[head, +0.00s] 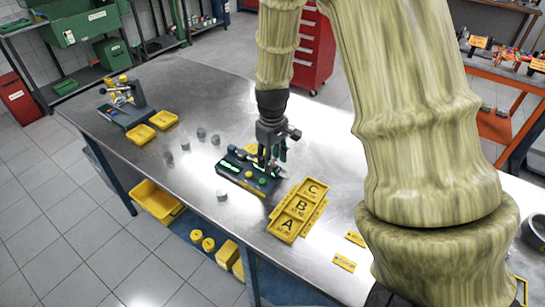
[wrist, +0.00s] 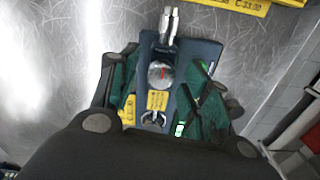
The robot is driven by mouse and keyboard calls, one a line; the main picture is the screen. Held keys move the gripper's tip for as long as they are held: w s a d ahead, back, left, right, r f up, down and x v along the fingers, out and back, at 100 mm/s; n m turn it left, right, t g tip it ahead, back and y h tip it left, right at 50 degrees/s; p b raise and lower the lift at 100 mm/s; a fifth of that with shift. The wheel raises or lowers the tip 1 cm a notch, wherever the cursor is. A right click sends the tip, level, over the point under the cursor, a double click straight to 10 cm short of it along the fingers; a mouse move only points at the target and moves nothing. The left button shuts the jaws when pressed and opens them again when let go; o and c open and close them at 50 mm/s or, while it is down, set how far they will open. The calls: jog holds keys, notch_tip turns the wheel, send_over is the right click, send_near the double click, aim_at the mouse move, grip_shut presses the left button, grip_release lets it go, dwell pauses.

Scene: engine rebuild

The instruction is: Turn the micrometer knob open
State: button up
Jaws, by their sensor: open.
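The micrometer station has a dark base (head: 240,185) that sits on the steel table, with green lights on top in the head view. In the wrist view the dark blue base (wrist: 196,52) carries a silver spindle or knob (wrist: 170,22) at the top, a round gauge (wrist: 160,74) with a red mark, and yellow labels. My gripper (head: 268,165) is over the right part of the station, pointing down. In the wrist view my gripper (wrist: 160,75) has its fingers apart on both sides of the gauge. Nothing shows held between them. I cannot tell whether a finger touches the station.
A yellow tray (head: 285,229) marked A, B and C lies right of the station. Several grey cylinders (head: 222,196) stand on the table's left part. Two yellow bins (head: 141,134) and another fixture (head: 125,105) are at the far left. Bare steel table (head: 200,85) lies behind.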

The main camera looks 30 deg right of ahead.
jog(key=shift+s+r, duration=0.15)
jog(key=shift+s, duration=0.15)
jog(key=shift+c, duration=0.3)
jog(key=shift+w, duration=0.15)
grip_shut()
